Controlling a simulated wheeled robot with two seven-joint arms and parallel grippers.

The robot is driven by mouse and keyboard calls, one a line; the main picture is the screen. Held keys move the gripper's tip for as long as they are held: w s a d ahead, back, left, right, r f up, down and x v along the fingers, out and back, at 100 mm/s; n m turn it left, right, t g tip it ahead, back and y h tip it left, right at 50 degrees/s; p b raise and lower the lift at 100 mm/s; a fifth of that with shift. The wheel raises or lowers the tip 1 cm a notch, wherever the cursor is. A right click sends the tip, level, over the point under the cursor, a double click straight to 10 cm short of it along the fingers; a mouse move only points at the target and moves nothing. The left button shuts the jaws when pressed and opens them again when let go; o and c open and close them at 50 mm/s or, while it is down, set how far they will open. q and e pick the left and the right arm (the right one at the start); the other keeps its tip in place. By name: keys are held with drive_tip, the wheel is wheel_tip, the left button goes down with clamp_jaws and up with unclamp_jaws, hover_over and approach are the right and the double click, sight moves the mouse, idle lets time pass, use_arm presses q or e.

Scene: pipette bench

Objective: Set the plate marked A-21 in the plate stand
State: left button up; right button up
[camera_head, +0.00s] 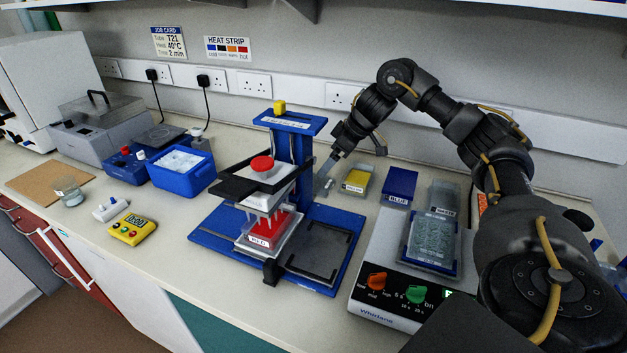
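A clear well plate (433,240) lies on the white shaker (385,293) at the right; I cannot read an A-21 mark on it. A blue stand (222,241) with an upright column (292,155) is at the centre. Its base carries an empty dark plate-shaped recess (322,250) at the right, which may be the plate stand. My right gripper (323,177) is low beside the column's right side, behind the recess and away from the plate. Its fingers are small and partly unclear, so I cannot tell whether they are open. My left gripper is not in view.
A white multichannel head with a red knob (262,163) hangs over a red reservoir (267,232). Yellow (356,180) and blue (400,187) reservoirs stand behind the shaker. A blue box (181,176), a yellow timer (132,229) and a beaker (69,192) are at left.

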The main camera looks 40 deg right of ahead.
sight(315, 176)
drive_tip(key=shift+t, duration=0.3)
drive_tip(key=shift+d+f+x, duration=0.1)
drive_tip(key=shift+d+x, duration=0.05)
drive_tip(key=shift+x, duration=1.15)
drive_tip(key=shift+d+f+x, duration=0.1)
drive_tip(key=shift+d+x, duration=0.1)
drive_tip(key=shift+x, duration=1.1)
drive_tip(key=p+x, duration=0.1)
drive_tip(key=x, duration=0.3)
drive_tip(key=shift+w+a+f+p, duration=0.1)
drive_tip(key=shift+w+a+p, duration=0.05)
drive_tip(key=shift+w+p, duration=0.2)
drive_tip(key=shift+f, duration=0.25)
drive_tip(key=shift+c, duration=0.3)
drive_tip(key=c, duration=1)
drive_tip(key=shift+r, duration=0.1)
